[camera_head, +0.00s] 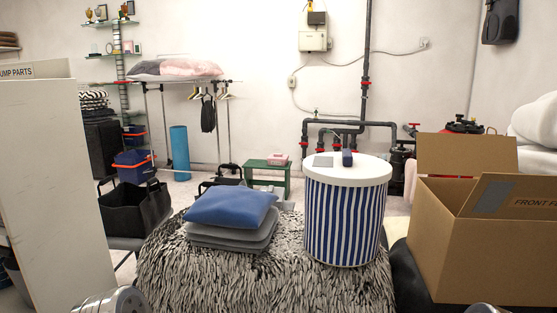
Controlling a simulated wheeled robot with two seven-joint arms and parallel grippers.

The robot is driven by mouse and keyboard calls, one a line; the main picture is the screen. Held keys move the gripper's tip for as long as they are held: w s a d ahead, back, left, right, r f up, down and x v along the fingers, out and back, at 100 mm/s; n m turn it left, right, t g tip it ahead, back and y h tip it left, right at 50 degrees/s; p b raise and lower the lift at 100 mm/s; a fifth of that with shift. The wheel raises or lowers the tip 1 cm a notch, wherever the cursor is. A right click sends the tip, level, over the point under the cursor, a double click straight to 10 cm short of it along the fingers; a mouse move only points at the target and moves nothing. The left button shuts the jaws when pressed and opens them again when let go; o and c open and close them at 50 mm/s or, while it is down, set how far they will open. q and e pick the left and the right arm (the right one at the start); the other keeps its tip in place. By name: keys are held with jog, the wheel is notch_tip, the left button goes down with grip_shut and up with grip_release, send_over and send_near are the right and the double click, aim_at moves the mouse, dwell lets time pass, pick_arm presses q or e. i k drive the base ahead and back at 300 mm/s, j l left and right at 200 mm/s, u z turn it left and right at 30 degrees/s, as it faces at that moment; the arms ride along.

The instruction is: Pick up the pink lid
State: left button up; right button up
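A small pink item (277,159) sits on top of a green step stool (268,178) in the back middle, near the wall. It may be the pink lid; it is too small to tell whether it is a lid alone or a lidded box. Part of the stool is hidden behind the cushions. Only metallic parts of my arms show at the bottom left and bottom right edges. Neither gripper is in view.
A shaggy pouf (200,280) bearing a blue cushion (231,207) and a striped drum (342,225) block the near middle. Open cardboard boxes (480,250) stand right, a white panel (48,190) and black bag (135,208) left. Some floor is clear near the blue roll (180,153).

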aim_at(278, 156)
jog(key=u, duration=0.25)
jog(key=j+u, duration=0.35)
jog(key=i+j+u, duration=0.2)
jog(key=j+u, duration=0.15)
jog(key=j, duration=0.15)
jog(key=i+j+u, duration=0.15)
jog(key=j+u, duration=0.2)
jog(key=i+j+u, duration=1.25)
jog(key=i+u, duration=0.2)
jog(key=i+z, duration=0.1)
jog(key=i, duration=0.65)
jog(key=i+j, duration=0.15)
jog(key=i, duration=0.65)
jog(key=i+j+z, duration=0.15)
jog(key=i, duration=0.6)
jog(key=i+z, duration=0.45)
jog(key=i, duration=1.55)
jog(key=i+z, duration=0.35)
jog(key=i+j+z, duration=0.3)
jog(key=i, duration=0.25)
jog(key=i+l+z, duration=0.15)
jog(key=i+z, duration=0.25)
jog(key=i+l+z, duration=0.1)
jog(key=z, duration=0.25)
jog(key=i+z, duration=0.65)
jog(key=i, duration=0.5)
jog(key=i+z, duration=0.25)
jog(key=i, duration=0.5)
